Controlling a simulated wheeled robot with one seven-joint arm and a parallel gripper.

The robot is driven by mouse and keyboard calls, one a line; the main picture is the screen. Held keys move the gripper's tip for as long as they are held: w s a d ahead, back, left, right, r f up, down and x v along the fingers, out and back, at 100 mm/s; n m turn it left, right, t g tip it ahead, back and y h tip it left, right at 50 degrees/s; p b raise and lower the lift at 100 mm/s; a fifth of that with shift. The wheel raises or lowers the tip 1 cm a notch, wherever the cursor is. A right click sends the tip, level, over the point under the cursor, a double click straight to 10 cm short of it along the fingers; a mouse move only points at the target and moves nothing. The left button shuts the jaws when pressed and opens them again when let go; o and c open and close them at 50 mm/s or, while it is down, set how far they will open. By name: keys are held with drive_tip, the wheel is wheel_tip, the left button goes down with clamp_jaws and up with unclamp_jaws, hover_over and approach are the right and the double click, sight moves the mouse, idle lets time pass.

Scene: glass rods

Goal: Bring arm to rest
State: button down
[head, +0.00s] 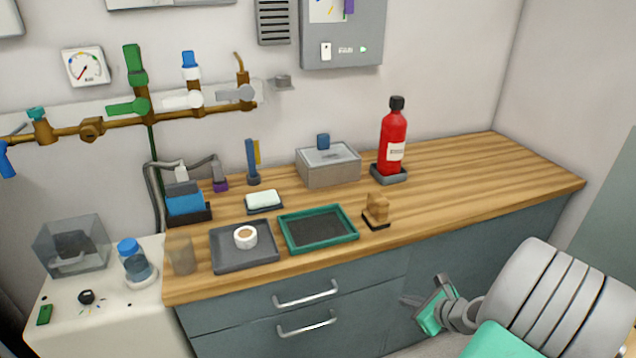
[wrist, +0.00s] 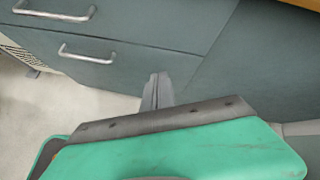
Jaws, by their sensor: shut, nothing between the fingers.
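My gripper (head: 408,301) is in front of the grey cabinet, below the worktop's front edge, at the lower right of the head view. In the wrist view the fingertips (wrist: 158,82) are together, with nothing between them. The gripper touches nothing that I can see. My green and grey arm parts fill the lower right of the head view.
The wooden worktop (head: 480,175) carries a red bottle (head: 393,142), a grey box (head: 329,165), a green-rimmed tray (head: 318,247), a grey tray (head: 262,258) with a white roll (head: 245,236), and a small wooden block stand (head: 377,211). Drawer handles (head: 306,295) protrude from the cabinet. The right worktop is clear.

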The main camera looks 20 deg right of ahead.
drive_tip(key=w+a+r+n+g+p, duration=0.25)
drive_tip(key=a+r+n+p, duration=0.25)
drive_tip(key=a+r+n, duration=0.55)
drive_tip(key=s+a+r+n+g+p, duration=0.1)
drive_tip(key=s+a+r+n+p, duration=0.2)
drive_tip(key=r+n, duration=0.3)
drive_tip(key=s+a+r+n+g+h+p, duration=0.1)
drive_tip(key=s+a+r+n+p, duration=0.2)
drive_tip(key=a+r+n, duration=0.3)
drive_tip(key=s+a+r+n+g+p, duration=0.2)
drive_tip(key=a+r+n, duration=0.3)
drive_tip(key=n, duration=0.3)
drive_tip(key=shift+s+a+r+h+p, duration=0.2)
drive_tip(key=shift+s+r+h+p, duration=0.1)
drive_tip(key=shift+s+r+p, duration=0.3)
drive_tip(key=shift+n, duration=0.25)
